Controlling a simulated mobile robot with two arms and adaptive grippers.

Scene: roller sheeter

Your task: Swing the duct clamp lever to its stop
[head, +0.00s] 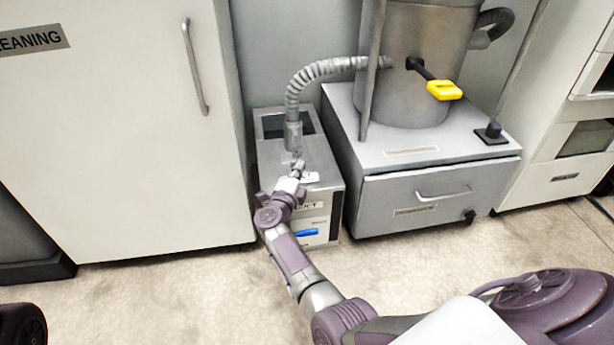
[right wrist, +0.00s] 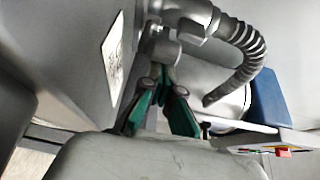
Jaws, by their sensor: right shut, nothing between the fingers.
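A ribbed grey duct (head: 325,70) runs from the big metal drum down to a collar (head: 293,135) on top of a small grey box unit (head: 315,165). In the right wrist view the duct (right wrist: 250,50) curves at the upper right, and a rounded grey fitting (right wrist: 165,45) stands just beyond the fingertips. Which part there is the clamp lever I cannot tell. My right gripper (head: 298,163) is shut and empty, close in front of the collar. Its green-padded fingers show in the right wrist view (right wrist: 163,88); contact with the fitting is unclear. My left gripper is not in view.
A yellow-ended handle (head: 444,90) sticks out from the drum (head: 415,60), which stands on a grey drawer cabinet (head: 440,190). A blue handle (head: 307,232) is on the box unit's front. A tall white cabinet (head: 110,140) stands left. Open floor lies in front.

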